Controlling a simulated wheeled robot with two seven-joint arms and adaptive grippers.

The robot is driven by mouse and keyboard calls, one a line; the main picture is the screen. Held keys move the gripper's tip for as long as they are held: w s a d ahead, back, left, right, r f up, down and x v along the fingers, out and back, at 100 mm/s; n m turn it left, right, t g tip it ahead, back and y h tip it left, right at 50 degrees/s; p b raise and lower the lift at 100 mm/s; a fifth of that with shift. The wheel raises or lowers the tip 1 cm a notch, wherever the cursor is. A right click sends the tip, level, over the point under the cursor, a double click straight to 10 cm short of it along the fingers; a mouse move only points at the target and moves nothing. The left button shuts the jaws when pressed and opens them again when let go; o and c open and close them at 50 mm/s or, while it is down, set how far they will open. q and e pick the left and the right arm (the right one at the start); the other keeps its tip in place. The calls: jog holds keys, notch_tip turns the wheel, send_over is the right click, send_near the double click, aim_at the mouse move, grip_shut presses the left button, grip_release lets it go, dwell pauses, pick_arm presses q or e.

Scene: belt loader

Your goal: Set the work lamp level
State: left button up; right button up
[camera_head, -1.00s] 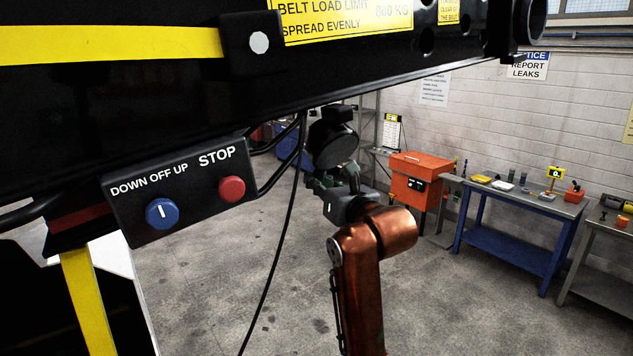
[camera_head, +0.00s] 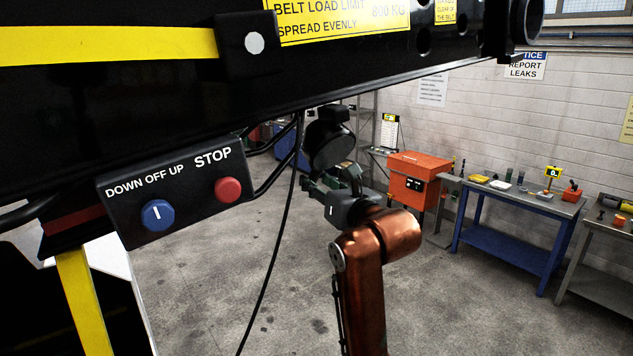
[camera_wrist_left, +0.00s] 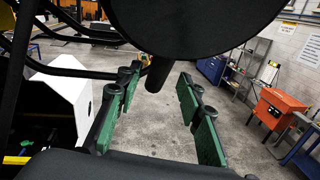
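The work lamp (camera_head: 329,142) is a black round lamp hanging under the loader's dark beam. Its face appears tilted in the head view. In the left wrist view the lamp (camera_wrist_left: 195,22) fills the top as a dark disc, with a short dark handle (camera_wrist_left: 158,73) pointing down from it. My left gripper (camera_head: 338,182) is just below the lamp in the head view. In the wrist view its green-padded fingers (camera_wrist_left: 158,95) are wide apart, with gaps on both sides of the handle. I cannot tell how far the handle reaches between them. My right gripper is not in view.
A control box (camera_head: 178,190) with a blue knob and red stop button hangs left of the lamp. A black cable (camera_head: 283,230) hangs close to my left gripper. An orange cabinet (camera_head: 412,183) and a blue bench (camera_head: 510,240) stand behind, with open floor before them.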

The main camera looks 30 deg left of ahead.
pick_arm(q)
jog(key=v, duration=1.1)
jog(key=shift+r, duration=0.1)
jog(key=shift+c, duration=0.4)
